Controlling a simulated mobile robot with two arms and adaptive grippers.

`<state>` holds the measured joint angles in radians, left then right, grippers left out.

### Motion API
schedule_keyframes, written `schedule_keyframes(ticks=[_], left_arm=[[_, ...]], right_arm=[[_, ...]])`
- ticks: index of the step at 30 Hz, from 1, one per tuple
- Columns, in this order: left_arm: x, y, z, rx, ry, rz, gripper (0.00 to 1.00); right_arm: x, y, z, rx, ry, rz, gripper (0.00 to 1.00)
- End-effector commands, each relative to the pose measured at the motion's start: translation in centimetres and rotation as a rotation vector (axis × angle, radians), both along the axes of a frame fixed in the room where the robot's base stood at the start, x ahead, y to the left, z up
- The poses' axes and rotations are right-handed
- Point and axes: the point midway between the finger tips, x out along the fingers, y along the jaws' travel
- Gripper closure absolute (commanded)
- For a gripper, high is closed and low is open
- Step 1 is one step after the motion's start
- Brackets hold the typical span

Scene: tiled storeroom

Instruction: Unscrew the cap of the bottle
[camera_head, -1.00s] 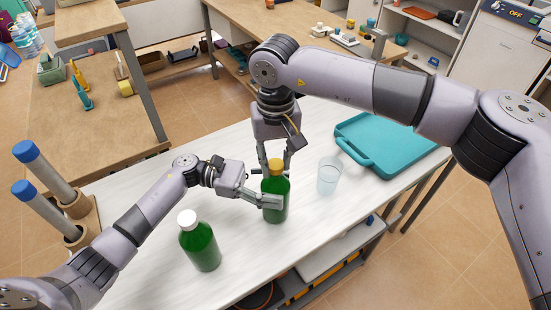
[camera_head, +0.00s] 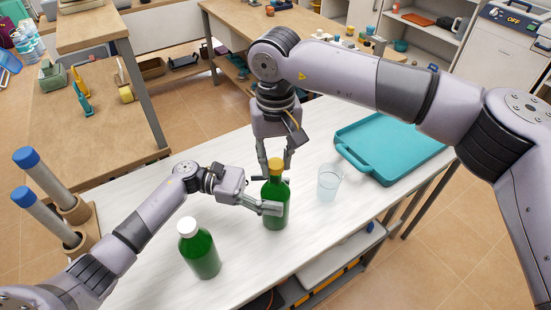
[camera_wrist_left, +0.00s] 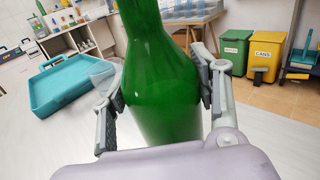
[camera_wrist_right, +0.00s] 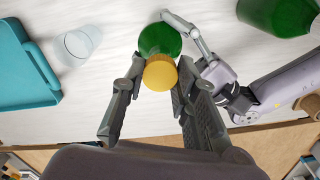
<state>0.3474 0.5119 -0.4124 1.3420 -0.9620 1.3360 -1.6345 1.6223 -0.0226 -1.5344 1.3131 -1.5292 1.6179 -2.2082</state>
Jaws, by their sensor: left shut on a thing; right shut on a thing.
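A green bottle (camera_head: 275,212) with a yellow cap (camera_head: 276,165) stands upright on the white table (camera_head: 225,175). My left gripper (camera_head: 272,208) is shut around its body from the left; the left wrist view shows the body (camera_wrist_left: 165,95) between both fingers. My right gripper (camera_head: 276,173) points down from above, shut on the yellow cap. In the right wrist view the cap (camera_wrist_right: 160,73) lies between the two fingertips, with the bottle's green body (camera_wrist_right: 160,40) beyond it. Whether the cap still touches the neck cannot be told.
A second green bottle (camera_head: 200,252) with a white cap stands at the front left. A clear cup (camera_head: 328,183) and a teal tray (camera_head: 388,145) are to the right. Blue-topped cylinders (camera_head: 45,195) stand at the far left. The table between the bottles is narrow.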

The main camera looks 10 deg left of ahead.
Motion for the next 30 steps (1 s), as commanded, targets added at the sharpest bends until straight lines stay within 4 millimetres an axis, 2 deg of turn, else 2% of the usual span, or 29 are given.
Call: schedule_keyframes(ticks=[9,15,16,26,30], left_arm=[[0.0,0.0,-0.1,0.001,-0.001,0.001,1.0],[0.0,0.0,0.0,0.001,0.0,0.0,1.0],[0.0,0.0,0.0,0.001,0.0,0.0,0.43],[0.0,0.0,0.0,0.001,0.0,0.0,0.21],[0.0,0.0,0.0,0.0,0.0,0.0,0.2]], right_arm=[[0.0,0.0,3.6,0.001,-0.002,-0.001,1.0],[0.0,0.0,3.8,0.0,0.0,0.0,1.0],[0.0,0.0,3.8,0.0,0.0,0.0,1.0],[0.0,0.0,3.7,0.0,-0.001,0.0,1.0],[0.0,0.0,3.7,0.0,-0.001,0.0,1.0]])
